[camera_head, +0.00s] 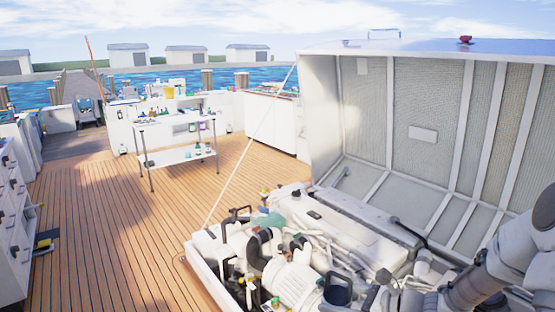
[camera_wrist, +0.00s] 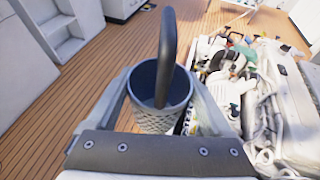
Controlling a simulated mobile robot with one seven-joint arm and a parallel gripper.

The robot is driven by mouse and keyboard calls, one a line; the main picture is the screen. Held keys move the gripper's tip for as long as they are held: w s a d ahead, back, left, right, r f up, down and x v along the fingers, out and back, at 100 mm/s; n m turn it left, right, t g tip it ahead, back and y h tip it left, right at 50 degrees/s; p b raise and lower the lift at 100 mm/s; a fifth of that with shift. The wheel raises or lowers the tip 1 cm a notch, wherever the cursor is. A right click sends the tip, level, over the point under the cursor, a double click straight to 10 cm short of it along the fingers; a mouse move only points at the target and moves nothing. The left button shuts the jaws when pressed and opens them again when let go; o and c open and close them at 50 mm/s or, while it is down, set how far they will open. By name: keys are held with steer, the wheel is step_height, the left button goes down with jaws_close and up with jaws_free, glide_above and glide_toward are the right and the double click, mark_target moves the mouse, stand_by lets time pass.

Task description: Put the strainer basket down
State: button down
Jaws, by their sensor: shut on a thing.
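The strainer basket (camera_wrist: 160,121) is a grey cup with a meshed wall and a dark upright loop handle (camera_wrist: 166,50). In the wrist view it sits between the two fingers of my gripper (camera_wrist: 161,82), which is shut on it. In the head view the dark basket (camera_head: 337,291) shows at the bottom, over the open engine hatch, with my gripper (camera_head: 350,295) at its right side. The basket's underside is hidden, and I cannot tell if it touches anything below.
The engine bay (camera_head: 290,270) is crowded with hoses and pipes. The raised hatch lid (camera_head: 425,135) stands behind it. A white wheeled table (camera_head: 178,155) with small items stands farther back. Drawers (camera_head: 12,220) line the left edge. The wooden deck (camera_head: 110,240) between is mostly clear.

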mark_target(347, 281)
steer(key=shift+r+p, duration=2.8)
steer(key=shift+p, duration=0.45)
steer(key=shift+a+r, duration=0.1)
steer(key=shift+a, duration=0.05)
